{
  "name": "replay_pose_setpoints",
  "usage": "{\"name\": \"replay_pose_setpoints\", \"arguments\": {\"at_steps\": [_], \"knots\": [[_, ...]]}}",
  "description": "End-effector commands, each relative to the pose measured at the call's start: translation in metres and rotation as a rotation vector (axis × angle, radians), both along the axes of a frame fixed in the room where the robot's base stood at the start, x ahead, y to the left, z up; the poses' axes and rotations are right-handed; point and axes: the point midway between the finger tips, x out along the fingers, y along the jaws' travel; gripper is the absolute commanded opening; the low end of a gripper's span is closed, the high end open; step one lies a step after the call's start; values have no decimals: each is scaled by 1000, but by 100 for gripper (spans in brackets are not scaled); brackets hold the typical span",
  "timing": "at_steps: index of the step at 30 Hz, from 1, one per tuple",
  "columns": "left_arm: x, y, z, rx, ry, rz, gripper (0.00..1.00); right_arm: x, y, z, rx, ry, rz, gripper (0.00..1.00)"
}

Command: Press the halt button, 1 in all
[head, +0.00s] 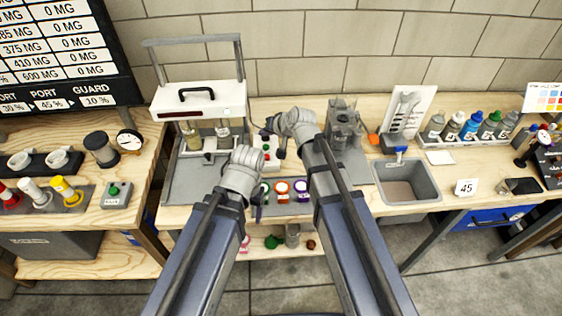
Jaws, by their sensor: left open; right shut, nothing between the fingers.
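A small pale button box (272,158) stands mid-bench, between my two grippers, with small red and dark buttons on its face. I cannot read its labels, so I cannot tell for certain which one is the halt button. My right gripper (275,139) is shut and empty, close above the back right of this box; I cannot tell if it touches. My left gripper (257,203) is open and empty, lower and nearer, in front of the box and by the row of coloured ring pieces. Part of the box is hidden by my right gripper.
A white machine (200,98) with a black handle stands behind left. Ring pieces (282,187) lie in front. A grey jug-like device (343,125) and a sink (405,182) are to the right. A grey box with a green button (116,194) sits on the left bench.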

Motion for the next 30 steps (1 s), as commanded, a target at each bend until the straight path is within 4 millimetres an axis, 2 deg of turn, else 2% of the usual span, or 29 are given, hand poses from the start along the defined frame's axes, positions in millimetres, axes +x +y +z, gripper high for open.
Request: {"name": "replay_pose_setpoints", "arguments": {"at_steps": [17, 23, 30], "knots": [[0, 0, -5, 0, 0, 0, 72, 3, -1, -3, 10, -7, -8, 0], [0, 0, -20, 0, 0, 0, 72, 3, 0, -19, 10, -7, -8, 0], [0, 0, -52, 0, 0, 0, 72, 3, -1, -50, 10, -7, -8, 0]]}}
